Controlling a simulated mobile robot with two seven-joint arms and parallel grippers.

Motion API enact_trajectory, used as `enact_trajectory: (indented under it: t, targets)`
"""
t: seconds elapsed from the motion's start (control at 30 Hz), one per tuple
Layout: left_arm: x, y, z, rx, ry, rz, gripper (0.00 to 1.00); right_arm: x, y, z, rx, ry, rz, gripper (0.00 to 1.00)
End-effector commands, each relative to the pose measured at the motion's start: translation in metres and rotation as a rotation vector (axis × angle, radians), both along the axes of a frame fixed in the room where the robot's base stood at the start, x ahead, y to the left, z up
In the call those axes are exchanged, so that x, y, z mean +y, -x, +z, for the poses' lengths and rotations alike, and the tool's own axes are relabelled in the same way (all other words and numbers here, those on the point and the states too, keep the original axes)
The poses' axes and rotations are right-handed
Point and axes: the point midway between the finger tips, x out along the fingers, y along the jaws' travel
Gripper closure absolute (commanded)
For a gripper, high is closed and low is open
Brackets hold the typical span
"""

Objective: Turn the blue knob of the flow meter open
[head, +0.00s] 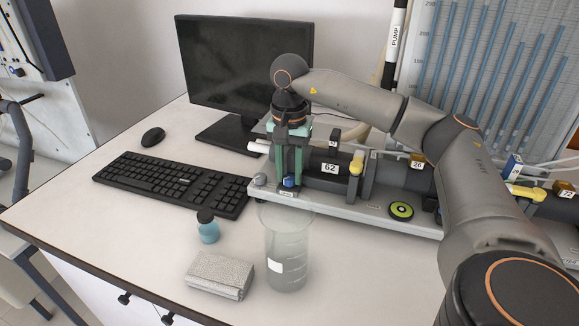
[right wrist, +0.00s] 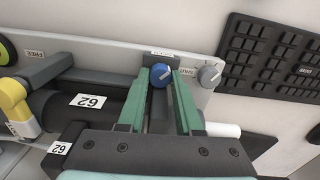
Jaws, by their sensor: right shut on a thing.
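The blue knob (head: 289,182) sits at the front of the flow meter's grey base (head: 350,208), beside the dark tube labelled 62 (head: 330,170). It shows between the fingers in the right wrist view (right wrist: 161,75), with a pale pointer mark on it. My right gripper (head: 287,178) reaches down from above with its green fingers on either side of the knob, shut on it. The gripper also shows in the right wrist view (right wrist: 160,78). My left gripper is not in view.
A grey knob (right wrist: 209,74) is close beside the blue one. A glass beaker (head: 287,255) stands just in front of the base. The front right tabletop is clear.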

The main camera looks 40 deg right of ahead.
Motion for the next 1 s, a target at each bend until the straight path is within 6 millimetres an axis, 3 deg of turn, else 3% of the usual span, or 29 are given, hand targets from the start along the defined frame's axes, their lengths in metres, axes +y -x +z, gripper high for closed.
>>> enact_trajectory:
  t: [0.4, 0.9, 0.93, 1.0]
  targets:
    - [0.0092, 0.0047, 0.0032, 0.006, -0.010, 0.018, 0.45, 0.0006, 0.0004, 0.0004, 0.002, -0.001, 0.188, 1.00]
    - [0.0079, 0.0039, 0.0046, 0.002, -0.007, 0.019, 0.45, 0.0006, 0.0002, -0.0001, 0.001, -0.002, 0.210, 1.00]
    - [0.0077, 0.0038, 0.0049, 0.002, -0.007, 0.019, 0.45, 0.0006, 0.0002, -0.0001, 0.001, -0.002, 0.210, 0.64]
    - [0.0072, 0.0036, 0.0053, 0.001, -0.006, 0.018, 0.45, 0.0006, 0.0002, -0.0001, 0.001, -0.002, 0.209, 0.56]
